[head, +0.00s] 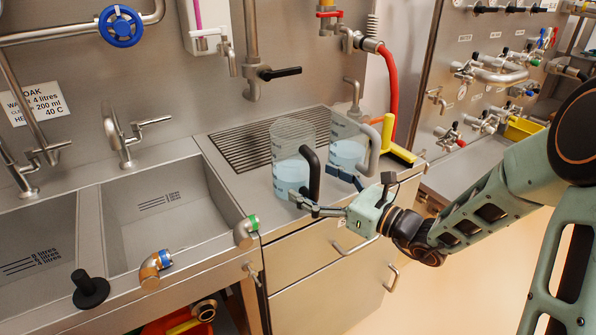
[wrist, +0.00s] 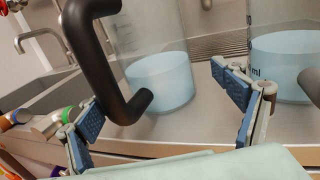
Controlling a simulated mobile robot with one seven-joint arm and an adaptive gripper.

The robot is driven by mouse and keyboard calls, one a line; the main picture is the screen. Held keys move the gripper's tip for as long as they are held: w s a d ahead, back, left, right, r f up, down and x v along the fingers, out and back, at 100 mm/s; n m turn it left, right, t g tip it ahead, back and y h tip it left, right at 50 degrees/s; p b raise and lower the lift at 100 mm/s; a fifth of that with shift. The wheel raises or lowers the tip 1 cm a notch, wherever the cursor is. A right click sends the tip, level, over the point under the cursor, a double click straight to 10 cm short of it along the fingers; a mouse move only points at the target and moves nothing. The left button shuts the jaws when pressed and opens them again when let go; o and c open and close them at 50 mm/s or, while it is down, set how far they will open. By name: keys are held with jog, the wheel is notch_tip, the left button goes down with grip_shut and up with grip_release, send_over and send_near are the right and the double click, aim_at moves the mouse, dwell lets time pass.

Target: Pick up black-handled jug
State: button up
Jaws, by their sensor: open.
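The black-handled jug (head: 289,172) is a clear jug with pale blue liquid, upright on the steel counter. Its black handle (head: 313,174) faces my gripper (head: 321,190). My gripper is open and empty, at the handle's lower part. In the wrist view, the handle (wrist: 86,50) shows large at the left, and its lower end lies between the fingers (wrist: 157,95), closer to the left finger. The jug's liquid (wrist: 162,82) shows behind. I cannot tell whether a finger touches the handle.
A second clear jug (head: 346,152) with a grey handle (head: 375,148) stands close on the right; it also shows in the wrist view (wrist: 287,58). A drain grille (head: 250,143) lies behind. Sinks (head: 160,205) lie left. A yellow-handled tool (head: 398,153) is at right.

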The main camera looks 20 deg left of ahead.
aim_at(308, 180)
jog(key=x, duration=0.4)
jog(key=shift+s+a, duration=0.15)
jog(key=shift+a, duration=0.1)
jog(key=shift+c, duration=0.5)
jog(key=c, duration=1.5)
jog(key=shift+c, duration=0.8)
jog(key=shift+r, duration=0.2)
